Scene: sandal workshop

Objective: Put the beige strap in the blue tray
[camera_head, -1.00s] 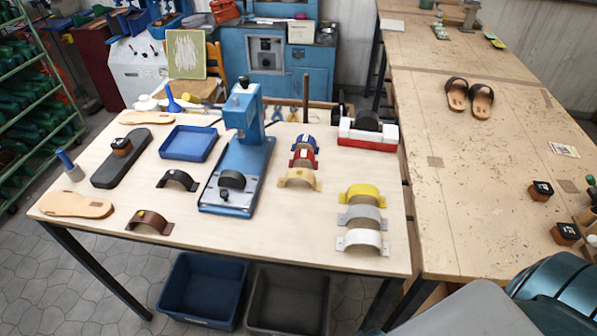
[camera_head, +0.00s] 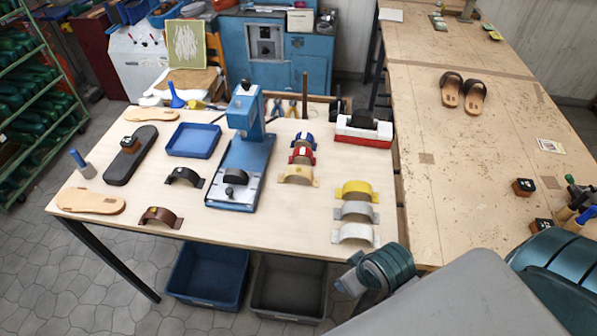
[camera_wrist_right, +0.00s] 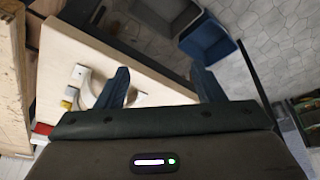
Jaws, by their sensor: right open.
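The beige strap (camera_head: 298,176) stands arched on the pale worktable, in front of a red strap and a blue strap. The blue tray (camera_head: 192,140) lies on the same table, left of the blue press, and looks empty. My right gripper (camera_head: 347,280) is at the table's front right edge, near the white strap and well apart from the beige strap. In the right wrist view its two fingers (camera_wrist_right: 163,86) are spread with nothing between them. My left gripper is not in view.
The blue press (camera_head: 240,155) stands between the tray and the beige strap. White (camera_head: 355,233), grey (camera_head: 356,211) and yellow (camera_head: 357,190) straps stand at the right. A blue bin (camera_head: 207,277) and a grey bin (camera_head: 288,287) are below the table's front edge.

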